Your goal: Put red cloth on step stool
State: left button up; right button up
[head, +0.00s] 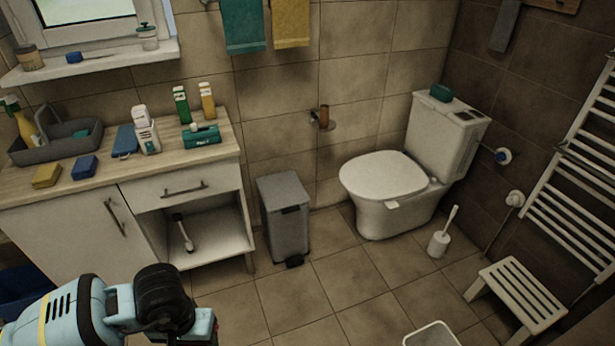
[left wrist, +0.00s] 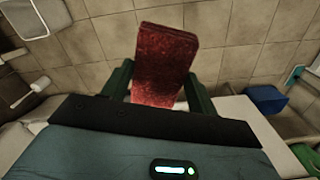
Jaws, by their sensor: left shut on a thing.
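The red cloth (left wrist: 165,62) is a folded, dark red piece between the fingers of my left gripper (left wrist: 158,85) in the left wrist view. The gripper is shut on it, and the cloth sticks out past the fingertips, above the tiled floor. In the head view my left arm comes in at the bottom left; the cloth does not show there. The step stool (head: 522,293) is white with a slatted top and stands on the floor at the lower right of the head view, far from my left arm. Its visible top is bare. My right gripper is in neither view.
A grey pedal bin (head: 285,215), a toilet (head: 385,185) and a toilet brush (head: 442,235) stand along the back. A white bin (head: 432,336) stands at the bottom edge, left of the stool. A towel radiator (head: 580,170) is at right. Middle floor is clear.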

aim_at(519, 293)
jog(key=i+j, duration=0.15)
jog(key=i, duration=0.35)
jog(key=i+j, duration=0.15)
jog(key=i, duration=0.35)
jog(key=i+z, duration=0.2)
jog(key=z, duration=0.15)
jog(key=i+z, duration=0.2)
jog(key=z, duration=0.15)
jog(key=i+j+z, duration=0.15)
jog(key=z, duration=0.2)
jog(key=i+z, duration=0.15)
jog(key=z, duration=0.3)
jog(key=i+z, duration=0.15)
jog(key=z, duration=0.3)
jog(key=i+j+z, duration=0.15)
jog(key=z, duration=0.3)
jog(key=i+j+z, duration=0.1)
jog(key=z, duration=0.35)
jog(key=i+j+z, duration=0.1)
jog(key=j+z, duration=0.3)
jog(key=i+j+z, duration=0.1)
jog(key=z, duration=0.35)
jog(key=i+j+z, duration=0.1)
jog(key=j+z, duration=0.2)
jog(key=z, duration=0.15)
jog(key=i+j+z, duration=0.1)
jog(key=j+z, duration=0.55)
jog(key=j, duration=0.15)
jog(key=j+z, duration=0.35)
